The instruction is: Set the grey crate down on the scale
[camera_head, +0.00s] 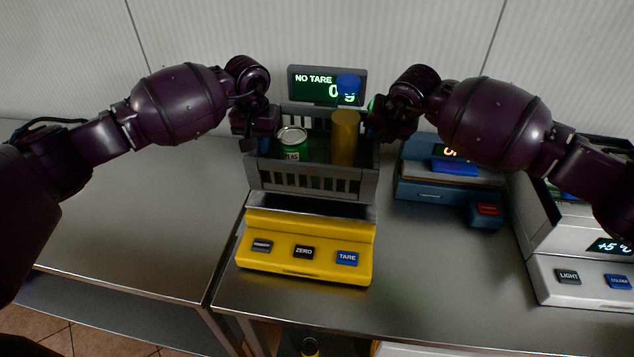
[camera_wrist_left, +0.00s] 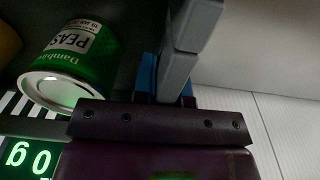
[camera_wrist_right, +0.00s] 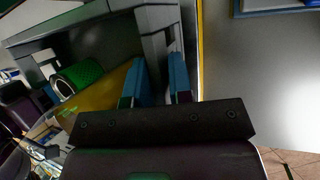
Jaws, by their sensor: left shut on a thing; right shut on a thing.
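The grey crate (camera_head: 310,182) is level over the plate of the yellow scale (camera_head: 306,273) in the head view. I cannot tell whether its bottom touches the plate. My left gripper (camera_head: 260,137) is shut on its left wall, and my right gripper (camera_head: 374,130) is shut on its right wall. The crate's grey wall shows between the blue-padded fingers in the left wrist view (camera_wrist_left: 190,30) and the right wrist view (camera_wrist_right: 156,42). A green peas can (camera_head: 292,145) and a gold cylinder (camera_head: 344,140) stand inside. The scale display (camera_head: 312,82) reads "NO TARE" and 0 g.
A blue device (camera_head: 430,190) stands right of the scale, and a white device with buttons (camera_head: 590,285) is at the far right. The steel counter (camera_head: 150,215) is clear on the left.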

